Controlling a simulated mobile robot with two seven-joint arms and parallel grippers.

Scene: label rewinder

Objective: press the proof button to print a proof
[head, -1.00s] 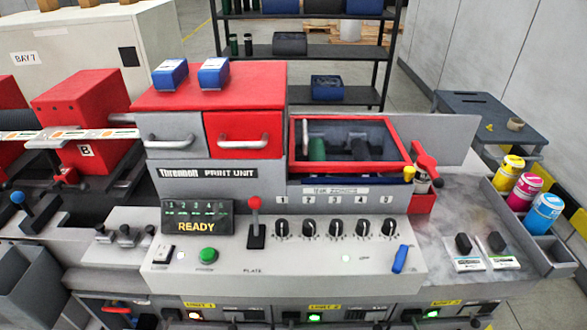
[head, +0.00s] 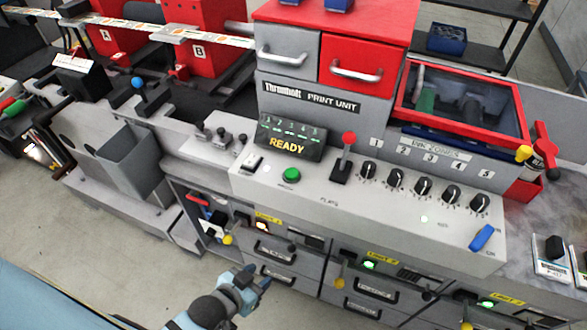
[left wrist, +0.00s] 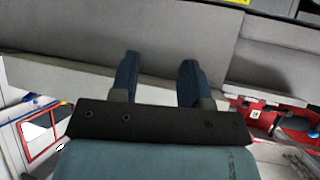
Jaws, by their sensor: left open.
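A green round button (head: 291,175) sits on the sloped light-grey console of the print unit (head: 312,98), below the dark display (head: 291,141) that reads READY. A label under the button is too small to read surely. My left gripper (head: 254,283) is in the lower middle of the head view, in front of and well below the console, apart from the button. In the left wrist view its two blue fingers (left wrist: 160,75) are spread with nothing between them. My right gripper is not in view.
A red-knobbed lever (head: 347,152) stands right of the button, with a row of black knobs (head: 423,187) beyond it. Drawers (head: 277,255) with handles fill the front below. The floor at lower left is clear.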

